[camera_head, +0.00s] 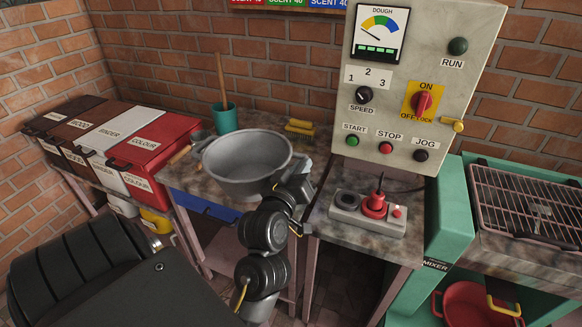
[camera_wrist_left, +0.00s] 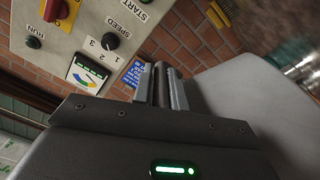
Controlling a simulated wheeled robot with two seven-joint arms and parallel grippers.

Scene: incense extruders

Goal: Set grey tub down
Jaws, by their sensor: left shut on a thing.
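The grey tub (camera_head: 240,180) is a wide, round, empty bowl, upright or nearly so, over the worktop left of the control panel. Its grey wall fills the right side of the left wrist view (camera_wrist_left: 245,85). My left gripper (camera_head: 293,172) is at the tub's right-hand rim, shut on it; its fingers also show in the left wrist view (camera_wrist_left: 161,88). The tub hides the worktop beneath it, so I cannot tell whether its base touches. My right gripper is not in view.
A teal cup (camera_head: 224,118) with a wooden stick stands behind the tub, and a yellow brush (camera_head: 300,128) lies behind it to the right. The control panel (camera_head: 415,75) rises at right, above a grey switch box (camera_head: 368,216). Lidded bins (camera_head: 150,138) stand at left.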

